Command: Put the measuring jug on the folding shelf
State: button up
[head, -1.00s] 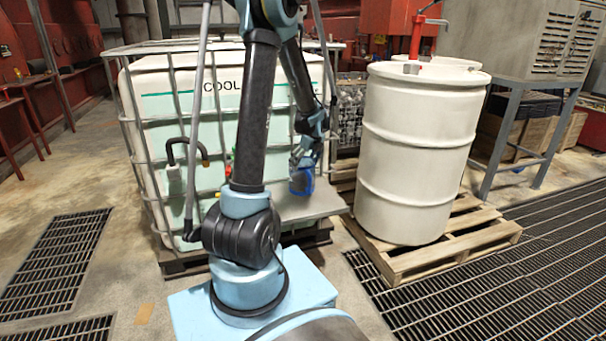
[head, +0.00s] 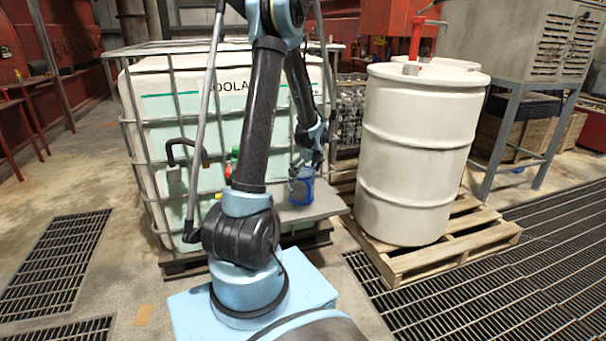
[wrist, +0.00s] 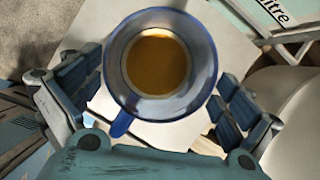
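The measuring jug (head: 301,191) is blue and upright, and appears to rest on the grey folding shelf (head: 322,210) at the front of the coolant tank. In the wrist view the jug (wrist: 160,65) is seen from above, with amber-brown inside and its blue handle towards my palm. My gripper (head: 304,178) is around the jug from above. In the wrist view my gripper's fingers (wrist: 161,75) stand wide on either side of it, with slim gaps showing. The pale shelf (wrist: 225,35) lies beneath. The jug's base is hidden from above.
The caged coolant tank (head: 190,100) stands right behind the shelf, with a black hose and coloured valves (head: 232,160) left of the jug. A white drum (head: 418,150) on a wooden pallet (head: 455,245) stands close on the right.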

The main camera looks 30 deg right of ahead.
dwell(0.3)
jog(key=v, duration=1.2)
jog(key=s+a+r+n+g, duration=0.1)
jog(key=s+a+r+n, duration=0.15)
jog(key=a+n, duration=0.85)
jog(key=s+a+r+n+g, duration=0.1)
jog(key=a+r+n, duration=0.3)
jog(key=a, duration=1.3)
jog(key=s+a+f+n, duration=0.4)
jog(key=s+a+n, duration=0.3)
jog(key=s+n, duration=0.1)
jog(key=s+a+f+n, duration=0.4)
jog(key=s+a+n, duration=0.4)
jog(key=n, duration=0.3)
jog(key=shift+a+n+h, duration=0.25)
jog(key=shift+n+h, duration=0.05)
jog(key=shift+s, duration=0.1)
